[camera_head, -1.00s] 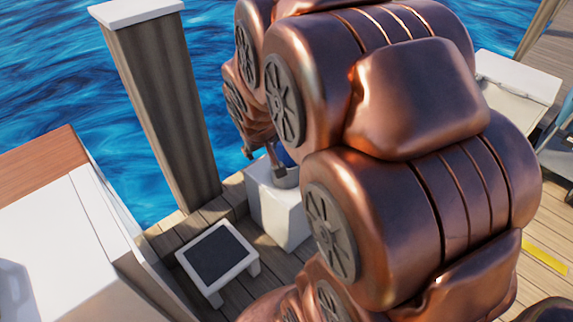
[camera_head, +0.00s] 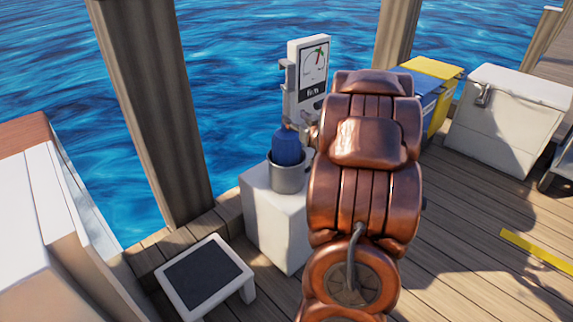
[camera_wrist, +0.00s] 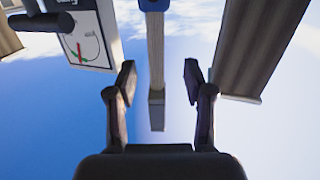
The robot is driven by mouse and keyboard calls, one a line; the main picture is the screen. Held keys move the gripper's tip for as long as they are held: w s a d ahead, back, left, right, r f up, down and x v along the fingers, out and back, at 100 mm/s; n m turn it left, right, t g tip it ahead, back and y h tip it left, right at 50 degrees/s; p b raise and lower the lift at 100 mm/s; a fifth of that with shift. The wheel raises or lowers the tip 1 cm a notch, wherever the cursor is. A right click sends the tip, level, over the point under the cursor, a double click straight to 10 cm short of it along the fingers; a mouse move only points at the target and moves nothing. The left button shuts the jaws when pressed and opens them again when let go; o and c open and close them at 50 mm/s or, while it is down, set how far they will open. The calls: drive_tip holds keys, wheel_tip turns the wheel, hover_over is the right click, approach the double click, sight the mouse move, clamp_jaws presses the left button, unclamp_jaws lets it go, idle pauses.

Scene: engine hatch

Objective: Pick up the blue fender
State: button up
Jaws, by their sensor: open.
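The blue fender (camera_head: 287,147) stands upright in a round metal pot (camera_head: 288,180) on a white block (camera_head: 270,215) in the head view. Its lower end is hidden inside the pot. My gripper (camera_head: 297,122) is by the fender's top, partly hidden by my arm; I cannot tell if it touches. In the wrist view, my gripper (camera_wrist: 158,85) has its two dark fingers spread apart with nothing held between them. A small blue piece shows at the top edge there, and I cannot tell whether it is the fender.
A white gauge panel (camera_head: 309,75) stands close behind the fender. Wooden posts (camera_head: 150,100) rise at the dock edge, with water beyond. A low stand (camera_head: 205,275) with a dark top is at front left. A white chest (camera_head: 510,120) is at right.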

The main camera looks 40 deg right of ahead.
sight(288, 113)
drive_tip(key=shift+w+d+f+t+b, duration=0.2)
drive_tip(key=shift+w+d+b, duration=0.15)
drive_tip(key=shift+w, duration=0.15)
drive_tip(key=shift+w+d+f+t+b, duration=0.15)
drive_tip(key=shift+w+d+t+b, duration=0.15)
drive_tip(key=shift+w, duration=0.2)
drive_tip(key=shift+f+b+x, duration=0.15)
drive_tip(key=shift+b+x, duration=0.4)
drive_tip(key=shift+x, duration=0.65)
drive_tip(key=shift+f+b+x, duration=0.15)
drive_tip(key=shift+b+x, duration=0.35)
drive_tip(key=shift+x, duration=0.7)
drive_tip(key=shift+w+d+r, duration=0.1)
drive_tip(key=shift+w, duration=0.05)
clamp_jaws()
